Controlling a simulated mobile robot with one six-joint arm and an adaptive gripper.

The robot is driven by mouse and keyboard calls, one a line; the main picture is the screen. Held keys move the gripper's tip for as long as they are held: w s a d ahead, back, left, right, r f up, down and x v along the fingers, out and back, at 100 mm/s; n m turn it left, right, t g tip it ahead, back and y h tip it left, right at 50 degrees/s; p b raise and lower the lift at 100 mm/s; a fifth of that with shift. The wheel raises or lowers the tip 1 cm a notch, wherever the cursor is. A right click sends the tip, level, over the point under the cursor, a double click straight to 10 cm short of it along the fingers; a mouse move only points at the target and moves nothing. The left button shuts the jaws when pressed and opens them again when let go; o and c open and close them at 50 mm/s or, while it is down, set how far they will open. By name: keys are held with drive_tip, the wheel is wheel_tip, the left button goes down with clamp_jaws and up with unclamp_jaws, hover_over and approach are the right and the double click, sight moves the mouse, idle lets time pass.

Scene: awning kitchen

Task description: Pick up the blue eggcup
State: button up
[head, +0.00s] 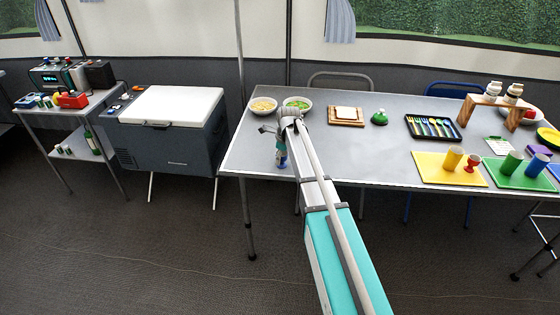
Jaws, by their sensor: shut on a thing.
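My gripper (279,141) is over the left end of the grey table, below the two bowls in the picture. It is shut on a small blue item that looks like the blue eggcup (282,160). The eggcup shows just under the fingers, near the table's front edge. It is small and partly hidden by my gripper and arm, so I cannot tell whether it touches the table top.
Two bowls (262,106) stand just behind my gripper. A bread board (346,118), a green item (379,117) and a black cutlery tray (433,128) lie further right. Yellow (435,168) and green mats carry cups. A cooler (172,130) stands left. The table's front middle is clear.

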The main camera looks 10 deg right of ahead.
drive_tip(key=shift+r, duration=0.2)
drive_tip(key=shift+r+p, duration=0.95)
drive_tip(key=shift+p, duration=0.2)
drive_tip(key=s+d+r+p, duration=0.7)
drive_tip(key=s+r+p, duration=0.3)
drive_tip(key=s, duration=0.2)
drive_tip(key=shift+r+p, duration=0.35)
drive_tip(key=shift+r, duration=0.05)
drive_tip(key=shift+s, duration=0.15)
